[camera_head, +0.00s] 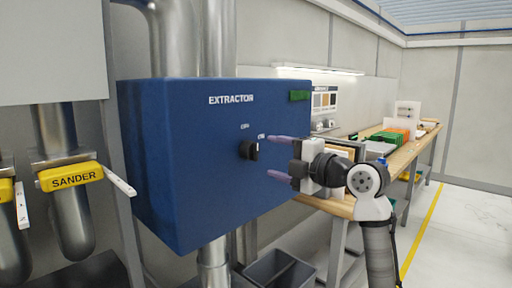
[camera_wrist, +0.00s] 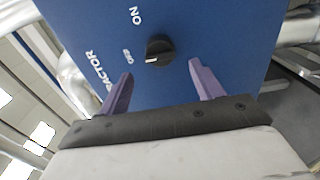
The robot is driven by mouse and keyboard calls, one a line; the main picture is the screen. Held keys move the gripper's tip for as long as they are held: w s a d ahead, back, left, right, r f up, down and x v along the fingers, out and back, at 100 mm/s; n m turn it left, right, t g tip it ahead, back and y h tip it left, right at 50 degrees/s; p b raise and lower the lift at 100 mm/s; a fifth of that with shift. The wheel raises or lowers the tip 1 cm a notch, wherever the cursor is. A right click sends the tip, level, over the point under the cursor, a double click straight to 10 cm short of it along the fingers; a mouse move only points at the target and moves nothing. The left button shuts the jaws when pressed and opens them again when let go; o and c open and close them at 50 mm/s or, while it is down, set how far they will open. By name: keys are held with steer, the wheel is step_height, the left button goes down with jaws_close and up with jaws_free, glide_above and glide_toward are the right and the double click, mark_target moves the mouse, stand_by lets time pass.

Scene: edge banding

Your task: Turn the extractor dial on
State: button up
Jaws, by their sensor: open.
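The extractor dial (camera_head: 249,150) is a small black knob on the front of a blue box (camera_head: 190,160) lettered EXTRACTOR. In the wrist view the dial (camera_wrist: 160,50) carries a white mark on its left side, towards the OFF label (camera_wrist: 127,56). The ON label (camera_wrist: 136,15) is above and to the left there. My gripper (camera_head: 268,156) is open and empty, with its purple fingers pointing at the box face just right of the dial. In the wrist view my gripper (camera_wrist: 161,68) has its fingertips on either side of the dial, apart from it.
A green patch (camera_head: 299,96) sits at the box's upper right. A wooden workbench (camera_head: 340,207) with boards and boxes runs behind my arm. A grey bin (camera_head: 279,272) stands below. Open floor lies at right.

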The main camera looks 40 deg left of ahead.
mark_target(257, 152)
steer(key=a, duration=0.2)
steer(key=a+p, duration=0.1)
steer(key=a, duration=0.2)
steer(key=a+p, duration=0.1)
steer(key=a, duration=0.1)
steer(key=shift+w+a, duration=0.2)
steer(key=shift+w, duration=0.1)
steer(key=c, duration=1)
